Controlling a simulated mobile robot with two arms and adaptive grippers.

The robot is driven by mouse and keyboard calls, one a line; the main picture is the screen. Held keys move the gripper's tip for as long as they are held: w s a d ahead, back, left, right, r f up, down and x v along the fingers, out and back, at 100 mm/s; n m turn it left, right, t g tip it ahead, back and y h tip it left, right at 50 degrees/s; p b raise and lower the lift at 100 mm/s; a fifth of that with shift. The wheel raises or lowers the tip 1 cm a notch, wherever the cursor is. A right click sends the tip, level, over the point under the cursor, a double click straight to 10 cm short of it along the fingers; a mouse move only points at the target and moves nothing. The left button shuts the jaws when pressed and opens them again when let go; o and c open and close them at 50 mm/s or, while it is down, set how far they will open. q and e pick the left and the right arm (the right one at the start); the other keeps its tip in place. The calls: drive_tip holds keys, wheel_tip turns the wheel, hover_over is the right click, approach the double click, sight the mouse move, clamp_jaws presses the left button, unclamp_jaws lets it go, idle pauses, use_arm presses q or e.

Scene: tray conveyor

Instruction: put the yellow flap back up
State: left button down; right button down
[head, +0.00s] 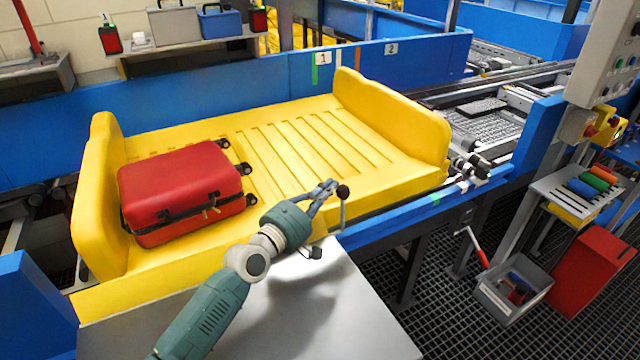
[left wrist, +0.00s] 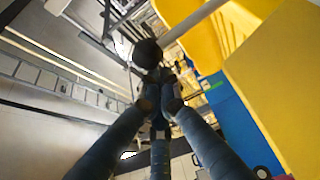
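A yellow tray (head: 300,150) has tall upright ends, a left one (head: 100,190) and a right one (head: 390,118). Its low yellow front side (head: 200,275) faces me. I cannot tell for certain which yellow part is the flap. A lever with a black knob (head: 343,192) stands at the tray's front edge; the knob also shows in the left wrist view (left wrist: 147,53). My left gripper (head: 330,189) has its fingertips close beside the knob; whether they touch it is unclear. Its fingers converge in the left wrist view (left wrist: 161,88), and their gap is unclear. My right gripper is out of view.
A red suitcase (head: 183,192) lies on the left half of the tray. A blue rail (head: 400,228) runs along the front right. A grey plate (head: 300,310) lies under my left arm. A grey bin (head: 512,288) and red box (head: 592,270) stand at the right.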

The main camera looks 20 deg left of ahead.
sight(339, 191)
use_arm(q)
drive_tip(key=s+d+m, duration=0.1)
drive_tip(key=s+d, duration=0.1)
drive_tip(key=shift+s+d+r+m+t+h+p, duration=0.1)
drive_tip(key=shift+d+r+m+t+h+p, duration=0.05)
drive_tip(key=shift+d+m+t+h+p, duration=0.2)
drive_tip(key=shift+s+d+f+p, duration=0.25)
drive_tip(key=shift+s+d+p, duration=0.05)
drive_tip(key=shift+s+d, duration=0.8)
drive_tip(key=v, duration=1.2)
drive_tip(key=shift+d, duration=0.15)
